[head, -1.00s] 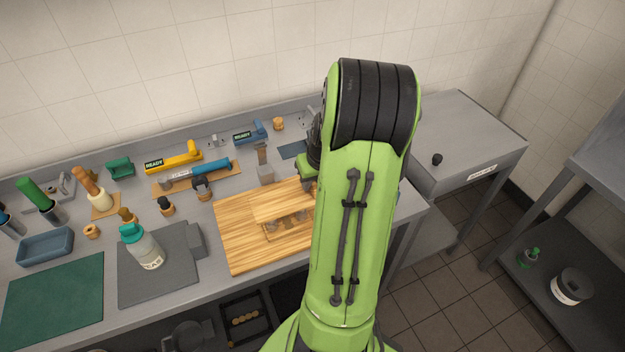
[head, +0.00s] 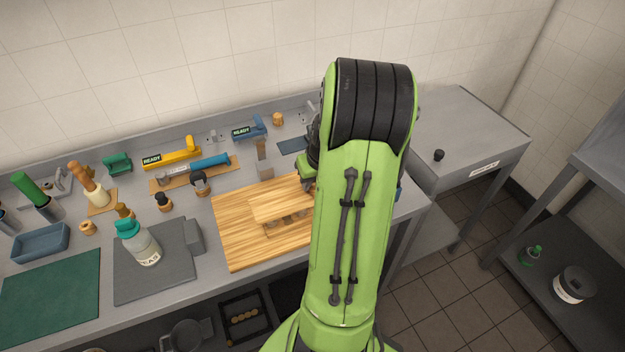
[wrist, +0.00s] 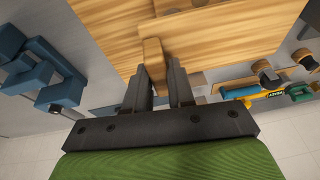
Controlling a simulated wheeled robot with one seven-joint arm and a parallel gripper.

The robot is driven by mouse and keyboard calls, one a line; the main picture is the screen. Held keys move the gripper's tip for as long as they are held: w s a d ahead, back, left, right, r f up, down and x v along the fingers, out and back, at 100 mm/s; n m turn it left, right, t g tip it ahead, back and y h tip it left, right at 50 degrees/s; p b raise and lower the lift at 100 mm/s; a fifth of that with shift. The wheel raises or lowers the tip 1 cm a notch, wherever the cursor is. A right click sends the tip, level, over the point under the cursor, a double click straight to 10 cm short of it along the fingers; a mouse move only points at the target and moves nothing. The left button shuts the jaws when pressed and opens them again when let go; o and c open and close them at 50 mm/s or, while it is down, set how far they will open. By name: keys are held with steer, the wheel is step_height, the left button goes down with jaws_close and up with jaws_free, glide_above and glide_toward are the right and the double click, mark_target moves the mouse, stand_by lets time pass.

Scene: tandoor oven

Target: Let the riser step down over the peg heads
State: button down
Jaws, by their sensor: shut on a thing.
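The riser step (head: 278,206) is a pale wooden piece over the right part of the wooden board (head: 235,235) in the head view. Several small peg heads (head: 287,220) show below its front edge, partly in its shadow. Whether the riser touches them or hangs just above cannot be told. My gripper (wrist: 158,78) is shut on a narrow wooden part of the riser (wrist: 153,58) in the wrist view, with a dark finger on each side. In the head view my arm hides the fingertips and the riser's right end.
A grey block with a wooden upright (head: 264,165) stands behind the board. Blue and yellow tools marked READY (head: 172,154) line the back. The board's left part is clear.

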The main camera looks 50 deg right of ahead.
steer(key=shift+f+b, duration=0.4)
steer(key=shift+f, duration=0.05)
steer(key=c, duration=0.9)
jaws_free()
steer(key=shift+p+v, duration=2.8)
steer(key=shift+v, duration=1.3)
steer(key=shift+f, duration=0.1)
